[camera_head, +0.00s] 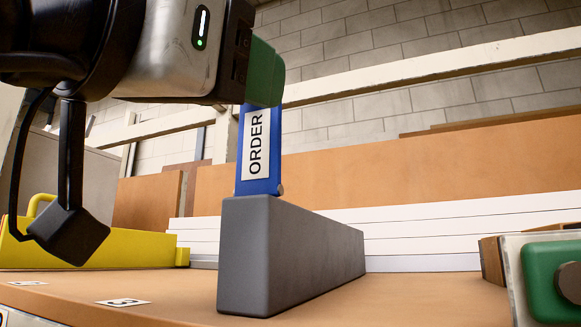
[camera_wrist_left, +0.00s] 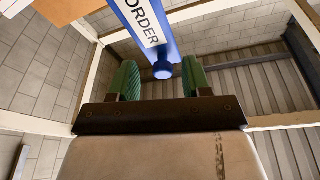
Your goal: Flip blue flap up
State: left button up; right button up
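The blue flap (camera_head: 272,178) stands nearly upright at the near end of a long dark grey block (camera_head: 290,250). A white label on it reads ORDER. Its top is hidden behind the green finger of my left gripper (camera_head: 265,80) in the head view. In the left wrist view, the flap (camera_wrist_left: 168,48) reaches down from the top, and its rounded blue end lies in the gap between the green fingertips. The fingers of my left gripper (camera_wrist_left: 162,78) are apart; I cannot tell whether they touch the flap.
The grey block stands on an orange-brown table (camera_head: 180,288). A yellow object (camera_head: 110,248) lies at the left. White slats and a brown panel (camera_head: 400,175) stand behind.

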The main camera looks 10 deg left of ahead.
pick_arm(q)
jog(key=shift+r, duration=0.15)
jog(key=b+v, duration=0.3)
jog(key=v, duration=0.8)
jog(key=shift+w, duration=0.1)
dwell(0.3)
